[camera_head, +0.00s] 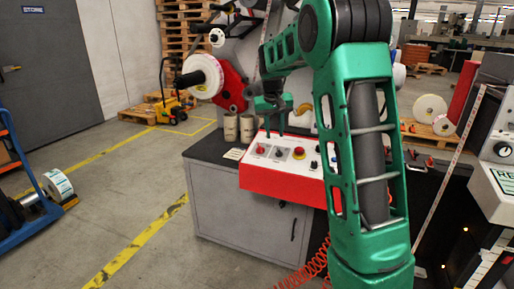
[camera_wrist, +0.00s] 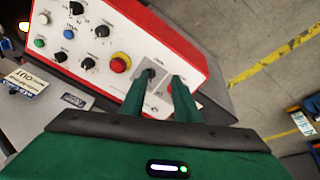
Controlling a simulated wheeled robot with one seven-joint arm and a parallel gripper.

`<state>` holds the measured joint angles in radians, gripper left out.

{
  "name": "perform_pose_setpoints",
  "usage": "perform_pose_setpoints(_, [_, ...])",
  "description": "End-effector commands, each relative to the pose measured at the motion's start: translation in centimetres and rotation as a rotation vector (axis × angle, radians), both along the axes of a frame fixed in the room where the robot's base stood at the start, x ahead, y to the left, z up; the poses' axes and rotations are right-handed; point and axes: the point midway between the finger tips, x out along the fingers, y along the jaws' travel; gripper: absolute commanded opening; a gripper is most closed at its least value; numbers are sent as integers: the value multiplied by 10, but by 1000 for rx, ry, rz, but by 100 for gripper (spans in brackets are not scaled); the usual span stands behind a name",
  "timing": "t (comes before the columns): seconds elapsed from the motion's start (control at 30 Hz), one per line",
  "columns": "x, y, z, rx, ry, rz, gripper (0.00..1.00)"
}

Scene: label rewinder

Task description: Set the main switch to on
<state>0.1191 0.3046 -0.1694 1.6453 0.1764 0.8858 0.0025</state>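The control panel (camera_head: 262,176) is a white-topped red box on a grey cabinet; it fills the upper part of the wrist view (camera_wrist: 185,38). A black rotary knob (camera_wrist: 150,74) on a pale grey plate, probably the main switch, sits near the panel's end; its setting cannot be read. A red button or lamp is partly hidden beside it. My gripper (camera_wrist: 160,80) is open, its two green fingers apart over the grey plate, with the knob near the left fingertip. Contact cannot be judged. In the head view my gripper (camera_head: 272,124) hangs above the panel.
A red emergency-stop button (camera_wrist: 120,62) on yellow sits close to the left finger. Several black knobs and a green button (camera_wrist: 39,43) lie farther left. Cardboard cores (camera_head: 231,127) stand behind the panel. A red coiled hose (camera_head: 308,270) hangs in front.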

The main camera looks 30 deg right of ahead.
Motion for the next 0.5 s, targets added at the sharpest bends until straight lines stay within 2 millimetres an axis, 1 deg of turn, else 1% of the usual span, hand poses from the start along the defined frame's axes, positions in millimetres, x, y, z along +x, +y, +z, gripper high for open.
perform_pose_setpoints(0.03, [25,1,-6,-10,-10,13,29])
perform_pose_setpoints(0.1, [53,3,-12,-23,-27,26,29])
perform_pose_setpoints(0.2, [83,5,-20,-35,-46,41,29])
perform_pose_setpoints(0.33, [105,8,-25,-45,-62,52,29])
perform_pose_setpoints(0.5, [114,7,-34,-48,-66,56,29])
